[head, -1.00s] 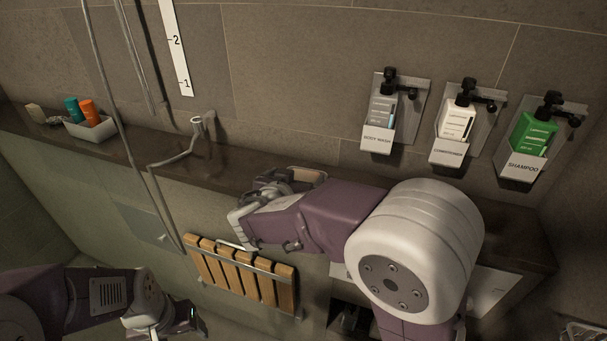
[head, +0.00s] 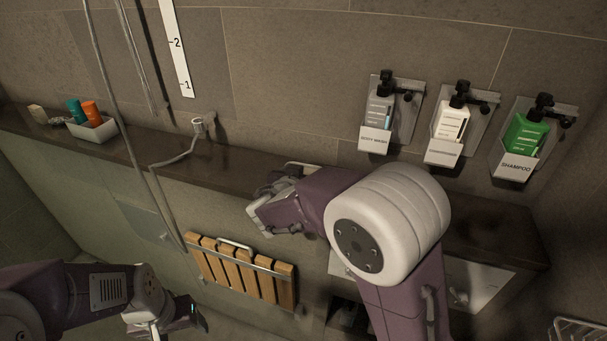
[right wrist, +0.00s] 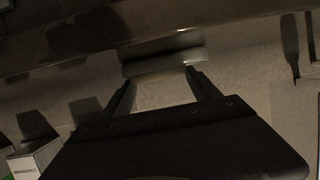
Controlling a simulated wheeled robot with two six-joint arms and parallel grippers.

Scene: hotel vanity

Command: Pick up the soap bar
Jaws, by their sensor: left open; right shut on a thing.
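My right gripper (head: 264,208) is in front of the dark ledge in the head view, with its fingers pointing left and down. In the right wrist view its two fingers (right wrist: 160,80) are apart, shut on a pale bar at their tips, which I take to be the soap bar (right wrist: 165,63). The head view does not show the bar clearly, as the gripper hides it. A pale dish (head: 302,167) shows on the ledge just behind the gripper. My left gripper (head: 190,318) is open at the lower left, far from the ledge.
The dark ledge (head: 225,170) runs along the wall. A white tray (head: 94,132) with teal and orange bottles stands at its left end. A folded wooden seat (head: 240,268) hangs below. Body wash, conditioner and shampoo dispensers (head: 450,125) hang at the right. A hose crosses the left side.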

